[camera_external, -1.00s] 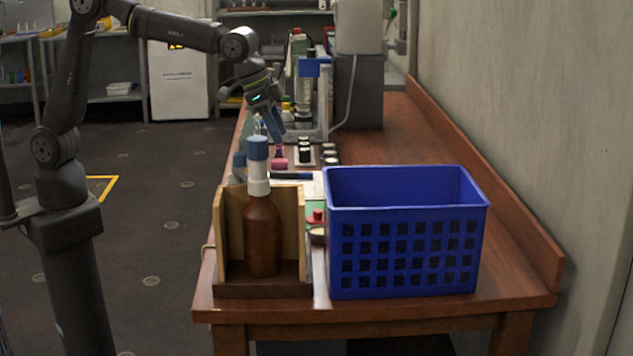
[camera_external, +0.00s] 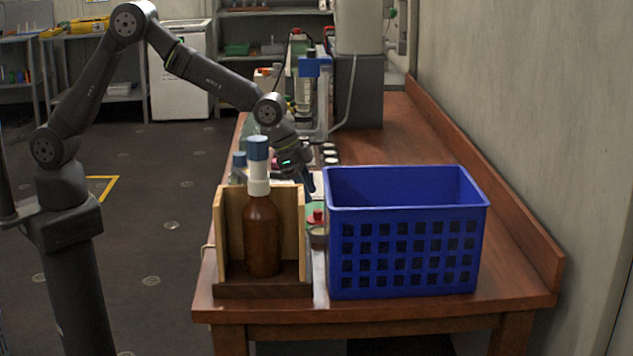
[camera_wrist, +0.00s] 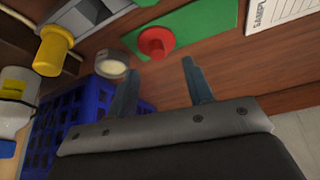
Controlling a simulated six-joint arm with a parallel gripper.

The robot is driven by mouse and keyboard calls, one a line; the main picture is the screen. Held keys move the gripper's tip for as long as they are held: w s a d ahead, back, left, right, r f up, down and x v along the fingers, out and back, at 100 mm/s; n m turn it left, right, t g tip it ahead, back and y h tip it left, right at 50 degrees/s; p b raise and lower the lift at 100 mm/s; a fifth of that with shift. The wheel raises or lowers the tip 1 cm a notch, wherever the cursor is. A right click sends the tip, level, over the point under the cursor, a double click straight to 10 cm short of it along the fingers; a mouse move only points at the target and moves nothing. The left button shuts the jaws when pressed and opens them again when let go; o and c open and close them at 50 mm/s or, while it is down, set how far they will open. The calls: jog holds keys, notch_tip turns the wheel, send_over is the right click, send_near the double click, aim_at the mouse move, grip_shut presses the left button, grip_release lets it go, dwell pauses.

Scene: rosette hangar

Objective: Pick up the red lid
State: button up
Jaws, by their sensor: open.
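The red lid (camera_external: 317,217) shows in the external view in the gap between the wooden holder and the blue crate. In the wrist view the red lid (camera_wrist: 156,41) is a round flanged piece with a raised knob, lying on a green mat (camera_wrist: 205,32). My gripper (camera_external: 308,184) is just behind and above the lid in the external view. In the wrist view my gripper (camera_wrist: 160,80) has its two blue-grey fingers spread with nothing between them, and the lid shows just beyond the fingertips, apart from them.
The blue crate (camera_external: 405,255) stands right of the lid. A brown bottle (camera_external: 262,235) with a blue cap stands in a wooden holder (camera_external: 225,230) to the left. A round pale-topped container (camera_wrist: 111,64) and a yellow object (camera_wrist: 52,50) are near the lid. A white printed card (camera_wrist: 285,12) lies beside the mat.

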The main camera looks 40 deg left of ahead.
aim_at(318, 210)
jog(key=shift+x, duration=2.65)
jog(key=shift+s+d, duration=0.1)
jog(key=shift+d, duration=0.05)
jog(key=shift+c, duration=0.2)
grip_shut()
